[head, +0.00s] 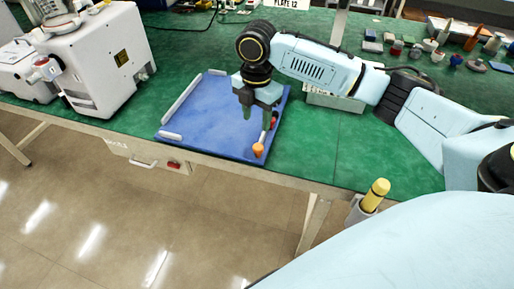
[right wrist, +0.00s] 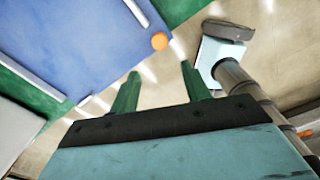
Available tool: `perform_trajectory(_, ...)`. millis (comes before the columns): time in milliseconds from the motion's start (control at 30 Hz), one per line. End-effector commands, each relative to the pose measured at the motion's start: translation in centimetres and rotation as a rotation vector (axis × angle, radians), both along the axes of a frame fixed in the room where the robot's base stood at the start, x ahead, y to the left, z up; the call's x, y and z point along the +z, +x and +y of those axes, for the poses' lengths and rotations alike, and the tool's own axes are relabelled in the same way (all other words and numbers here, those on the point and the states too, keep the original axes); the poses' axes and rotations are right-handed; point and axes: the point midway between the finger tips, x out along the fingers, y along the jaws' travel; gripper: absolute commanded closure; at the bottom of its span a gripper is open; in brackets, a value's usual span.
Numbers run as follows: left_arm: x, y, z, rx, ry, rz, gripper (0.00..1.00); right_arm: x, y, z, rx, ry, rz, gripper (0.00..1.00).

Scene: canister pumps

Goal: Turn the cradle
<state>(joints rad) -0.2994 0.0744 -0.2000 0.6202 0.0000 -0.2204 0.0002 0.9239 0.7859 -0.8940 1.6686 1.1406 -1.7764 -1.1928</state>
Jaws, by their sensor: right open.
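No part in view is clearly marked as the cradle. A blue board (head: 205,115) with white bars (head: 186,98) along its left side lies at the front edge of the green table; it also shows in the right wrist view (right wrist: 90,45). An orange knob (head: 258,150) sits at the board's front right corner, at the end of a thin rod; it also shows in the right wrist view (right wrist: 159,41). My right gripper (head: 257,114) is open above the board's right part, behind the knob. Its fingers (right wrist: 160,80) have nothing visible between them. My left gripper is out of view.
A white machine (head: 108,65) stands on the table (head: 320,150) at the left. Several small blocks and containers (head: 405,45) stand at the back right. A yellow-capped object (head: 376,193) is at the front right. The green surface right of the board is clear.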

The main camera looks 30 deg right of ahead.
Motion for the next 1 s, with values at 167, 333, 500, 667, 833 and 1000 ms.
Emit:
perform_trajectory(167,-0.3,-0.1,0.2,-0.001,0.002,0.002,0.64,-1.2,-0.1,-0.2,0.012,-0.004,0.009,0.53)
perform_trajectory(333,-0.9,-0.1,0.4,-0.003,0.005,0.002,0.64,-4.6,-0.1,-0.2,0.010,-0.003,0.010,0.53)
perform_trajectory(500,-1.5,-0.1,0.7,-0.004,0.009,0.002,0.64,-8.2,-0.1,-0.2,0.011,-0.004,0.008,0.53)
perform_trajectory(667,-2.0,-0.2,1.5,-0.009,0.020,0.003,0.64,-11.0,-0.1,-0.2,0.009,-0.003,0.005,0.53)
perform_trajectory(833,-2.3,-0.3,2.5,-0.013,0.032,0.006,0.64,-12.6,-0.1,-0.2,0.011,-0.003,0.004,0.53)
perform_trajectory(1000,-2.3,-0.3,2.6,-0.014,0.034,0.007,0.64,-13.1,0.0,-0.2,0.010,-0.003,0.003,0.53)
